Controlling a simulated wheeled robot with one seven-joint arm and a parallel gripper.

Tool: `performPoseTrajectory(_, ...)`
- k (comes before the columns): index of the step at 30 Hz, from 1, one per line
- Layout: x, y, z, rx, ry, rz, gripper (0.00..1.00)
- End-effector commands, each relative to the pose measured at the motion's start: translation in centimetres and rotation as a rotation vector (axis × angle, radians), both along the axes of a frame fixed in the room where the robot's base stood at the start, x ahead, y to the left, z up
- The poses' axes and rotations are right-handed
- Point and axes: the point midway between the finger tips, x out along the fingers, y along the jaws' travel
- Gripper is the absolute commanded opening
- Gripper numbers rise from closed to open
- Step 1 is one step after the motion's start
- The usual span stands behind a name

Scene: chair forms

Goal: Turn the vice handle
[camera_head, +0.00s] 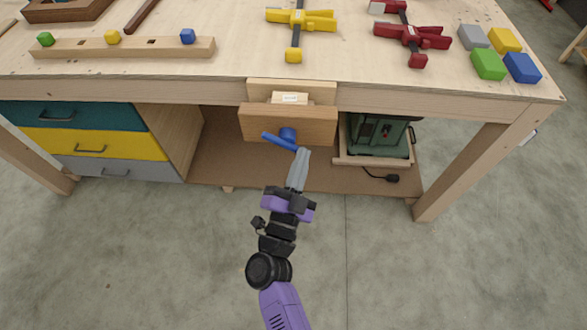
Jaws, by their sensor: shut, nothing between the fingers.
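The wooden vice (300,120) is fixed to the front edge of the workbench. Its blue handle (277,140) sticks out from the front jaw around a blue hub (288,134), slanting down to the right. My gripper (302,152) is shut, with its grey fingers pointing up toward the bench. The fingertips are at the lower right end of the handle and cover part of it. I cannot tell whether they touch it. A small block with a label (289,98) sits between the vice jaws.
The workbench top (230,68) holds a yellow clamp (300,20), a red clamp (412,38), coloured blocks (488,65) and a peg rail (130,47). Drawers (90,145) stand below left, a green machine (378,135) below right. The floor in front is clear.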

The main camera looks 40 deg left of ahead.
Motion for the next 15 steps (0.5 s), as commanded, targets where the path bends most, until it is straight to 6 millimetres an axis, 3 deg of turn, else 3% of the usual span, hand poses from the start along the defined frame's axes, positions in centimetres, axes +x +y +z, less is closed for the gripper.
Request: performPoseTrajectory(15, 0.1, 1.1, -1.5, 0.419, 0.26, 0.006, 0.0)
